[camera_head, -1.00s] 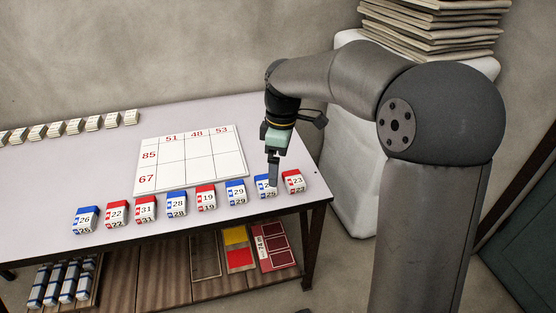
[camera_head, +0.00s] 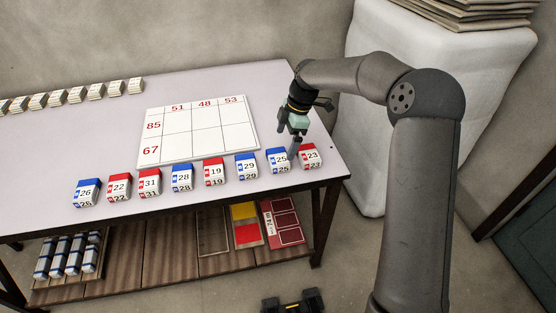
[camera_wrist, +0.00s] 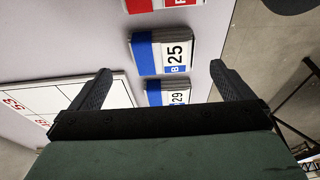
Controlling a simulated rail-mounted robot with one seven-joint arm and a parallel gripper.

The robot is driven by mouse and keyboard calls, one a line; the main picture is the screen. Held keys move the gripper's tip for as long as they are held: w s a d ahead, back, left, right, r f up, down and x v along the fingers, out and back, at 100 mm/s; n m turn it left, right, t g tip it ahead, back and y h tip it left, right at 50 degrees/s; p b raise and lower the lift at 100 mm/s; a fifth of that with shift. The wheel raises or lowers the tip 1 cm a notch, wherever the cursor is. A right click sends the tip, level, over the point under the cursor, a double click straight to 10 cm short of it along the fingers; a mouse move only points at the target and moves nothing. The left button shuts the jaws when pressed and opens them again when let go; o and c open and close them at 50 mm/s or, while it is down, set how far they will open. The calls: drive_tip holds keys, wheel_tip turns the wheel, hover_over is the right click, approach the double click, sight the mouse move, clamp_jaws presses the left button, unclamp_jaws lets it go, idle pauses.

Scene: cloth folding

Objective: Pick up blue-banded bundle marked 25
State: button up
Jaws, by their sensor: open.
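The blue-banded bundle marked 25 (camera_head: 279,160) lies on the table near its front edge, between the blue-banded 29 and the red-banded 23. It also shows in the wrist view (camera_wrist: 176,54), apart from and beyond the fingertips, roughly centred between them. My gripper (camera_head: 294,150) is above the table by the 25 bundle, partly in front of its right side in the head view. In the wrist view my gripper (camera_wrist: 161,72) has its two fingers spread wide with nothing between them.
The red-banded 23 (camera_head: 310,156) and the blue-banded 29 (camera_head: 246,167) stand close on either side. More bundles continue left along the front edge. A white grid board (camera_head: 205,143) lies behind the row. Pale bundles (camera_head: 76,95) line the back left.

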sight(278, 156)
drive_tip(key=shift+a+x, duration=0.15)
drive_tip(key=shift+x, duration=1.45)
drive_tip(key=shift+a+x, duration=0.15)
drive_tip(key=shift+x, duration=1.4)
drive_tip(key=shift+s+r, duration=0.1)
drive_tip(key=shift+s, duration=0.1)
drive_tip(key=c, duration=0.9)
